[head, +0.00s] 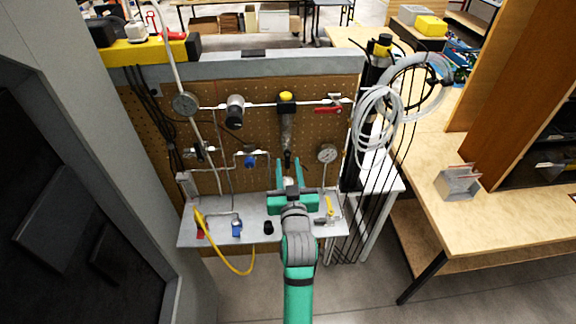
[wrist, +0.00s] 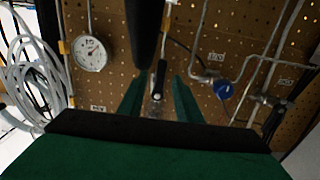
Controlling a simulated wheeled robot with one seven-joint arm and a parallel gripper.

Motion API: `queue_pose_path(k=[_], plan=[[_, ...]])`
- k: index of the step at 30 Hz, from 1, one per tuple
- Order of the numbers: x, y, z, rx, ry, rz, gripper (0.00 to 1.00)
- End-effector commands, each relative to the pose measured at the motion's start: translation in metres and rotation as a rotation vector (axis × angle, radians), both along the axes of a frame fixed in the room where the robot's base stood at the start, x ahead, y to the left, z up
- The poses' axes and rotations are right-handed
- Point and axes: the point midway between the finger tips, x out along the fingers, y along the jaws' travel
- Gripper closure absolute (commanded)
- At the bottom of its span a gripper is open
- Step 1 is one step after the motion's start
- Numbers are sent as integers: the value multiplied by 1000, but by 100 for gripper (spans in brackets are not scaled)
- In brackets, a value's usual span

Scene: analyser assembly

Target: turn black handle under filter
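The filter (head: 287,130), with a yellow and black top, hangs from the pipe on the brown pegboard. Under it is the small black handle (head: 287,158). In the wrist view the black handle (wrist: 160,76) appears between and beyond the fingertips, beside a shiny metal fitting. My gripper (head: 289,168) is open with its two green fingers pointing at the board, just below the handle in the head view. In the wrist view my gripper (wrist: 157,90) shows a clear gap between the fingers. I cannot tell whether either finger touches the handle.
A pressure gauge (head: 327,153) is right of my gripper, and a blue knob (head: 250,160) is left. Thin pipes cross the board. A metal shelf (head: 257,237) with several fittings lies below. Coiled hoses (head: 378,118) hang at the right. A dark rod-like shape (wrist: 147,32) crosses the wrist view.

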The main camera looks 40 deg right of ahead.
Motion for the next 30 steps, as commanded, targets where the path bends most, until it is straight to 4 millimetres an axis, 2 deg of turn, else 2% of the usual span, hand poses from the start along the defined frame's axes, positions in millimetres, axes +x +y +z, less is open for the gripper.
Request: queue_pose_path(k=[12, 14, 16, 17, 30], plan=[[7, -4, 0, 0, 0, 0, 69], [7, -4, 0, 0, 0, 1, 81], [7, -4, 0, 0, 0, 1, 97], [7, -4, 0, 0, 0, 1, 100], [8, -3, 1, 50, -32, 0, 100]])
